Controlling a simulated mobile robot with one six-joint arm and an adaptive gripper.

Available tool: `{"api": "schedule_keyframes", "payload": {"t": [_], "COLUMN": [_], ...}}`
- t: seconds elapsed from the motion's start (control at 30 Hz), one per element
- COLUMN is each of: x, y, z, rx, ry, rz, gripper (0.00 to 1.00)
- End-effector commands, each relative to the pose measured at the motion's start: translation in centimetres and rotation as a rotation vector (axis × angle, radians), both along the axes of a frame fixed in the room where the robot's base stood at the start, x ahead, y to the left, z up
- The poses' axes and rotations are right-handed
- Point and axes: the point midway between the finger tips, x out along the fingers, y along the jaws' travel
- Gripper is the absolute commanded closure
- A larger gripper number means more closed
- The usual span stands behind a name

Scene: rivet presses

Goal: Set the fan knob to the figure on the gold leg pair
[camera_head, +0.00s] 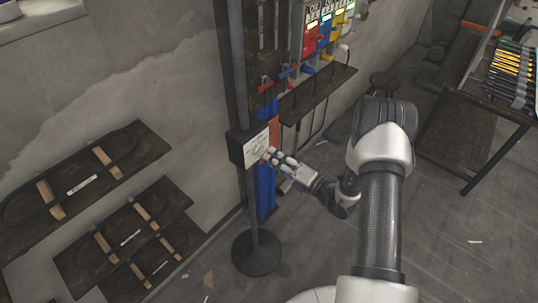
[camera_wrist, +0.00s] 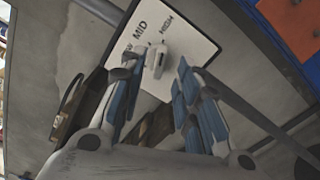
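The fan control box (camera_head: 238,150) sits on a dark post, with a white plate on its face. In the wrist view the white plate (camera_wrist: 195,40) reads MID and HIGH, with a third label partly hidden by a finger. The pale fan knob (camera_wrist: 155,60) stands out from the plate; I cannot tell which label it points at. My gripper (camera_head: 275,157) is right in front of the plate. In the wrist view my gripper (camera_wrist: 157,78) is open, its blue-padded fingers on either side of the knob, with visible gaps. I cannot make out a gold leg pair or its figure.
Red, blue and yellow presses (camera_head: 325,32) stand on a dark bench (camera_head: 318,92) behind the post. Dark boards (camera_head: 75,180) with wooden crosspieces and white labels are at the left. The post's round base (camera_head: 257,254) is on the floor. A tool table (camera_head: 470,130) stands right.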

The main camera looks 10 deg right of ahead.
Motion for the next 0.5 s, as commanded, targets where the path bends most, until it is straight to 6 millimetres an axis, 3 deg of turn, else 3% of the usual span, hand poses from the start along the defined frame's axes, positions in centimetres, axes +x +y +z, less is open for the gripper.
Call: {"api": "schedule_keyframes", "payload": {"t": [0.3,0.5], "x": [-5.3,-6.8], "y": [-4.0,-5.1], "z": [0.0,0.0], "rx": [0.002,0.0], "ry": [0.001,0.0], "rz": [-0.005,-0.002], "gripper": [0.7,0.7]}}
